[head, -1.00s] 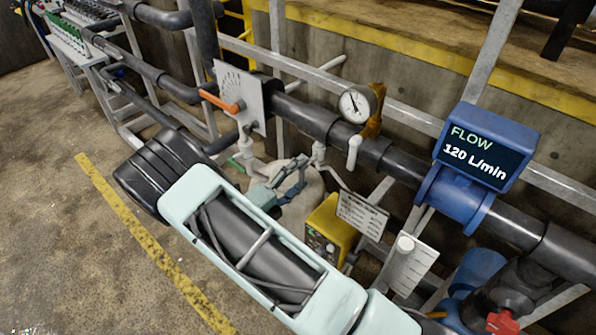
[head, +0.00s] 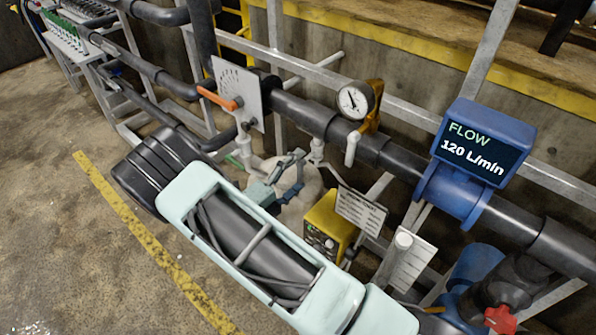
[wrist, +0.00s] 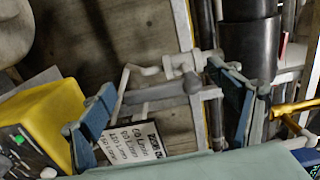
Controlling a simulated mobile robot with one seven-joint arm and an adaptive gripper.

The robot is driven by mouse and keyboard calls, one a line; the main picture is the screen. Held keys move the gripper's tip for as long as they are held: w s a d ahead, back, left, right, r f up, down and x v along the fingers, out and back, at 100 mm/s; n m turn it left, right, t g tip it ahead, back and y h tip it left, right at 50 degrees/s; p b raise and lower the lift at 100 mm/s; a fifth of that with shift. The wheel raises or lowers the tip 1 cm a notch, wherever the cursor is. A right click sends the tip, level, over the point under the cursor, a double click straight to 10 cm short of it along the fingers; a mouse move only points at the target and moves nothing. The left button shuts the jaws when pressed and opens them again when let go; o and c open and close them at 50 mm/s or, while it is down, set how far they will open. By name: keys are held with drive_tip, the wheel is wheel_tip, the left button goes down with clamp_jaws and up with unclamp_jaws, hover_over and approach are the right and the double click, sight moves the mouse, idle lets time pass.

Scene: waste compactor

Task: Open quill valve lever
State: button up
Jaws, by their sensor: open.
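A small pale grey valve fitting (wrist: 180,66) with a slim, light lever (wrist: 142,72) shows in the wrist view, beyond and between my fingers. It appears to be the quill valve. In the head view a pale fitting (head: 317,150) hangs under the dark pipe, just up and right of my gripper; its lever is hard to make out there. My gripper (head: 292,172) has its blue fingers apart and empty. In the wrist view my gripper (wrist: 165,88) frames the valve, which looks apart from both fingers. The exact depth gap cannot be told.
A yellow box (head: 328,228) and a white text card (head: 361,209) stand close right of my gripper. An orange lever (head: 217,98) on a dial plate, a gauge (head: 355,100) and a blue flow meter (head: 482,145) reading 120 L/min line the pipe. Floor is clear at left.

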drive_tip(key=shift+a, duration=0.1)
drive_tip(key=v, duration=1.2)
